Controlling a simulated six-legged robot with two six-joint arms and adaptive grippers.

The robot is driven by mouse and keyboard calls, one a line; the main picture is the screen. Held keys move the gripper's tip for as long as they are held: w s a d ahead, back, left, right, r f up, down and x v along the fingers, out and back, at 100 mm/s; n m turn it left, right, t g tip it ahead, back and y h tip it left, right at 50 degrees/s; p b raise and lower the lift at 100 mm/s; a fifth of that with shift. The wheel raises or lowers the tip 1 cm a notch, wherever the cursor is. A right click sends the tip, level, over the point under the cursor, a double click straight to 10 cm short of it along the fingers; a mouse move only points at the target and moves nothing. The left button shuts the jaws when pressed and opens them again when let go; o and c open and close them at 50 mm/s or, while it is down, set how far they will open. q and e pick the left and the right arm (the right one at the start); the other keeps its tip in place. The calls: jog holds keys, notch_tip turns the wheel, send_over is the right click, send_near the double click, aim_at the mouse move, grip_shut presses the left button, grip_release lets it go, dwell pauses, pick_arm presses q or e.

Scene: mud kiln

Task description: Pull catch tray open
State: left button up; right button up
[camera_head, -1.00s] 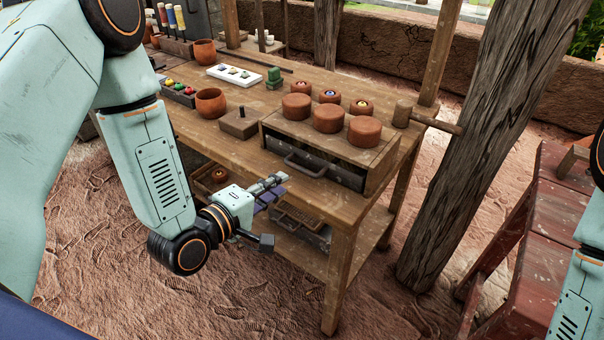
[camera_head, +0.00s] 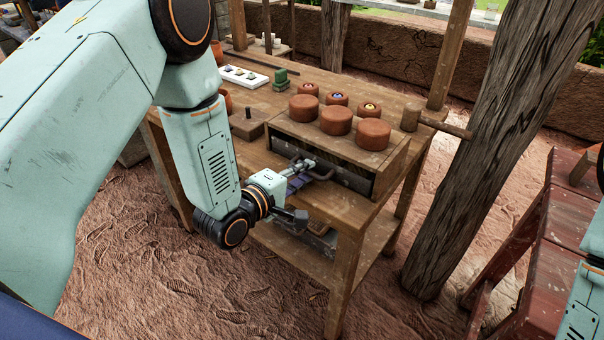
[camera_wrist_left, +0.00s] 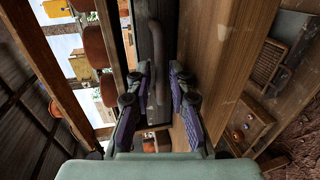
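The catch tray (camera_head: 355,179) has a dark front and sits shut in the wooden box (camera_head: 390,165) on the table. Its curved dark handle (camera_head: 327,176) sticks out of the front. The handle also shows in the left wrist view (camera_wrist_left: 156,50), upright in the picture. My left gripper (camera_head: 305,170) is at the handle, partly hiding it. In the left wrist view my left gripper (camera_wrist_left: 160,72) is open, with one finger on each side of the handle and a gap beside it. My right gripper is out of view.
Several round clay pieces (camera_head: 336,120) stand on the box. A mallet (camera_head: 432,122) lies at its right end. A wooden block with a peg (camera_head: 240,124) stands to the left. A thick post (camera_head: 485,130) rises right of the table (camera_head: 340,216).

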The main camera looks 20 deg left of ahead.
pick_arm(q)
jog(key=shift+c, duration=0.4)
jog(key=shift+a, duration=0.1)
grip_shut()
jog(key=shift+f, duration=0.1)
